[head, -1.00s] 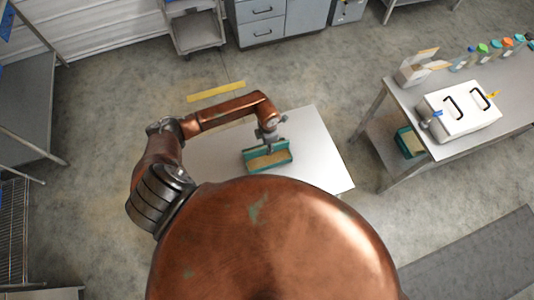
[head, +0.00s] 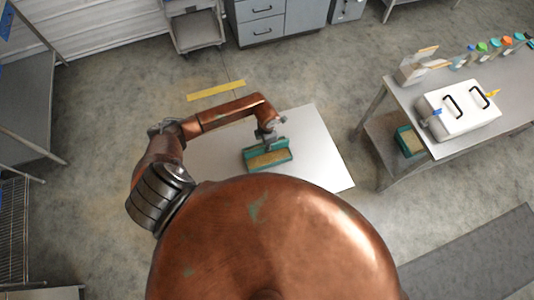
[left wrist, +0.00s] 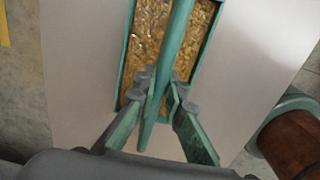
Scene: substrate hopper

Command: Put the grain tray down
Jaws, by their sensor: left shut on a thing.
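The grain tray (head: 281,158) is a teal, shallow box with brown grain in it and a teal bar handle along its middle. It is over the pale table (head: 319,150), in front of my body. I cannot tell whether its underside touches the table. My left gripper (head: 269,141) is above the tray. In the left wrist view my left gripper (left wrist: 162,98) is shut on the tray's handle, and the grain tray (left wrist: 126,60) extends away beneath it. My right gripper is not in view.
A workbench (head: 392,91) at the right carries a white case (head: 458,114), an open carton and several colored-cap bottles. Another teal tray (head: 408,141) with brown contents sits on its lower shelf. The pale table is bare to the tray's right. Racks stand at the left.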

